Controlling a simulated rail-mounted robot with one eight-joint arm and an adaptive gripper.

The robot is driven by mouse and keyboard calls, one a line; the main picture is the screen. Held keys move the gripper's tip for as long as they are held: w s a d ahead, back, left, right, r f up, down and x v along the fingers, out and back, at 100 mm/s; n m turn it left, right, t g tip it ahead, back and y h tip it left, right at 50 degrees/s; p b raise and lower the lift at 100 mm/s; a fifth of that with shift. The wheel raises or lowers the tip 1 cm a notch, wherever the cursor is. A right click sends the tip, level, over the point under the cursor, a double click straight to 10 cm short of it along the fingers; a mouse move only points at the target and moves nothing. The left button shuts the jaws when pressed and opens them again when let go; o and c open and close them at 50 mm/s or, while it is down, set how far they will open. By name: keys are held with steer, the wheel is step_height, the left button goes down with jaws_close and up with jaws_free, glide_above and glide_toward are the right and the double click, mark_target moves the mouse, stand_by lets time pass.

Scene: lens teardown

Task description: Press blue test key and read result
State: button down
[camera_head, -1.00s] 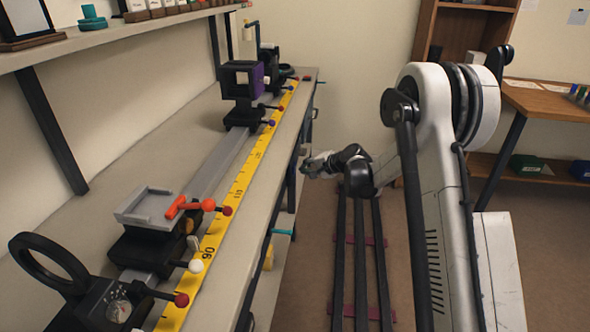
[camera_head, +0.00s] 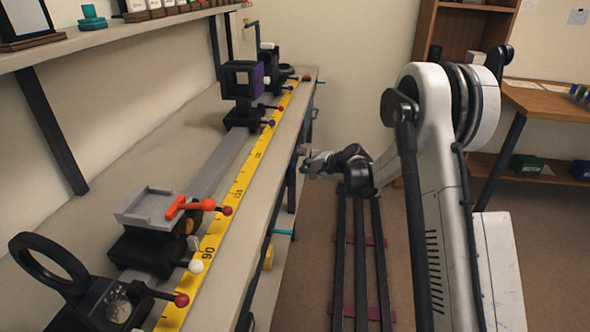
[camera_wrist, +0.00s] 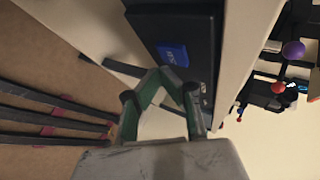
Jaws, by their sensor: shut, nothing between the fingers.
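The blue test key (camera_wrist: 172,54) shows in the wrist view as a blue rectangle with small pale lettering on a dark panel (camera_wrist: 200,25). My gripper (camera_wrist: 166,73) is shut and empty. Its green-lined fingers come together just below the key in the picture. I cannot tell whether the tips touch it. Part of the panel is hidden behind the fingers, and small pale marks beside them are too small to read. I see no readable result. In the head view my gripper (camera_head: 308,166) is beside the bench's front edge, and the key cannot be made out.
The bench (camera_head: 122,143) carries a rail with a yellow scale (camera_head: 242,180), a grey tray mount (camera_head: 150,205), a ring holder (camera_head: 48,262) and a purple-sided block (camera_head: 243,80). Knobbed levers stick out toward the front edge. Floor rails run below my arm.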

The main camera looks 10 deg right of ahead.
steer(key=shift+a, duration=0.1)
steer(key=shift+w+a, duration=0.1)
steer(key=shift+a, duration=0.25)
steer(key=shift+w+a, duration=0.15)
steer(key=shift+a, duration=0.2)
stand_by(0.7)
steer(key=shift+d+b, duration=0.15)
steer(key=shift+b, duration=0.15)
steer(key=shift+s+d, duration=0.25)
steer(key=shift+d, duration=0.35)
steer(key=shift+d, duration=0.1)
steer(key=d, duration=0.1)
steer(key=s+d, duration=0.1)
steer(key=d, duration=0.2)
steer(key=shift+s+d+b, duration=0.25)
steer(key=shift+d+b, duration=0.05)
steer(key=shift+b, duration=0.1)
stand_by(0.5)
